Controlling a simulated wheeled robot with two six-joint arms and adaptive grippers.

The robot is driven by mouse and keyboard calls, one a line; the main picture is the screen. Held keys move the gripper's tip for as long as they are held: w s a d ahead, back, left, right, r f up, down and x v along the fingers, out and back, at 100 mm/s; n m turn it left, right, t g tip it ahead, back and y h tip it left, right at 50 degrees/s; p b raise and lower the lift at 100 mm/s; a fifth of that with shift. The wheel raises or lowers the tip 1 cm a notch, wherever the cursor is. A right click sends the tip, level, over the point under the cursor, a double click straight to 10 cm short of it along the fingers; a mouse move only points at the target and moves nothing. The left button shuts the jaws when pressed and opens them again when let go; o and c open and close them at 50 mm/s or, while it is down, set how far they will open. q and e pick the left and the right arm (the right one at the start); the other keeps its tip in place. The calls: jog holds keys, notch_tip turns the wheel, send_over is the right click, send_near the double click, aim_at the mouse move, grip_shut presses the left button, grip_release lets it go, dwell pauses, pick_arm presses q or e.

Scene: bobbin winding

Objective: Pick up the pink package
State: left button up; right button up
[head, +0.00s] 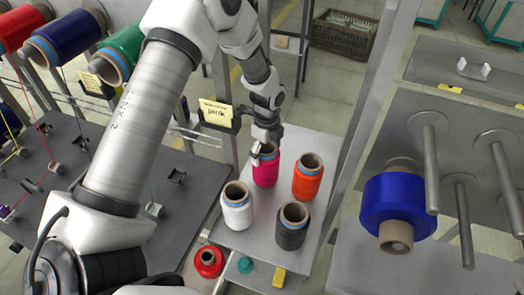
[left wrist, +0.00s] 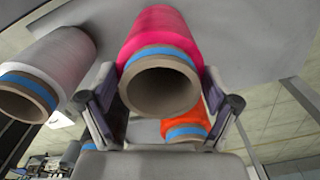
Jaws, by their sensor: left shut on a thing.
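The pink package (head: 265,172) is a bobbin of pink yarn on a brown core tube, with a blue band at its near end in the left wrist view (left wrist: 160,35). It stands upright among other bobbins at the small grey table. My left gripper (head: 264,150) reaches down from above and is shut on its upper end, one finger on each side. I cannot tell whether its base touches the table. My right gripper is not in view.
A white bobbin (head: 237,208), a dark grey bobbin (head: 291,228) and an orange bobbin (head: 307,178) stand close around it on the grey table (head: 262,245). A blue bobbin (head: 395,203) sits at the right by metal pegs. A sign (head: 216,113) stands behind.

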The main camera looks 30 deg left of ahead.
aim_at(276, 151)
pick_arm(q)
jog(key=d, duration=0.1)
jog(key=d+r, duration=0.1)
jog(key=d+p, duration=0.1)
jog(key=shift+w+r, duration=0.2)
jog(key=shift+w, duration=0.1)
notch_tip(276, 151, up, 12)
jog(key=p, duration=0.9)
jog(key=shift+r, duration=0.25)
jog(key=shift+w+a, duration=0.1)
